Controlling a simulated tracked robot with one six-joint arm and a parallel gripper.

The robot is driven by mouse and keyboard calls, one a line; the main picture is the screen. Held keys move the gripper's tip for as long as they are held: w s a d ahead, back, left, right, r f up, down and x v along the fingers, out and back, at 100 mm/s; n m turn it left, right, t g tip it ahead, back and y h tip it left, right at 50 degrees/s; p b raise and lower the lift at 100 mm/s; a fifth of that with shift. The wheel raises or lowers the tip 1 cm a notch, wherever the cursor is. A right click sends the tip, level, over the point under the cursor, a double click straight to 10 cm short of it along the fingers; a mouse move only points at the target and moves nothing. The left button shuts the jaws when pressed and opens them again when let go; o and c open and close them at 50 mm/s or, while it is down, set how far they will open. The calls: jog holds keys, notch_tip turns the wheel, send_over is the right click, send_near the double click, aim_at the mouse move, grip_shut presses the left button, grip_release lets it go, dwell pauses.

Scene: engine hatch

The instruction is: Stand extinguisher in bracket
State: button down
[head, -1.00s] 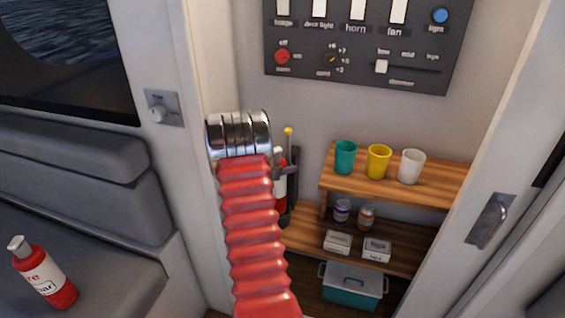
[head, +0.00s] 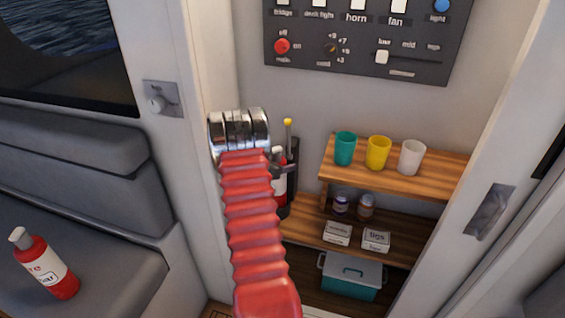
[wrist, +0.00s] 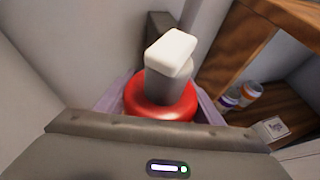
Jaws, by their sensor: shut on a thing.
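A red extinguisher with a white label (head: 279,187) stands roughly upright, partly hidden behind my arm in the head view. My gripper (head: 284,168) is shut around its upper part. In the wrist view, its red shoulder (wrist: 160,105) and grey valve with a pale cap sit between the pale fingers. A dark bracket (head: 294,150) is on the locker wall, right beside and behind the extinguisher. The bottle's base looks close to the bracket's lower part, but I cannot tell whether it is seated.
A thin yellow-tipped rod (head: 288,128) rises by the bracket. A wooden shelf (head: 440,176) with several cups is to the right. Jars and small boxes fill the lower shelf (head: 300,222); a teal box (head: 352,278) is below. The door frame (head: 185,150) stands close left of my arm.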

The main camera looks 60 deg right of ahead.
jog(key=shift+f, duration=0.45)
dwell(0.3)
jog(key=c, duration=0.5)
grip_release()
jog(key=shift+f, duration=0.15)
jog(key=shift+a+r, duration=0.15)
jog(key=shift+r, duration=0.6)
jog(key=v, duration=0.7)
jog(key=shift+a, duration=0.1)
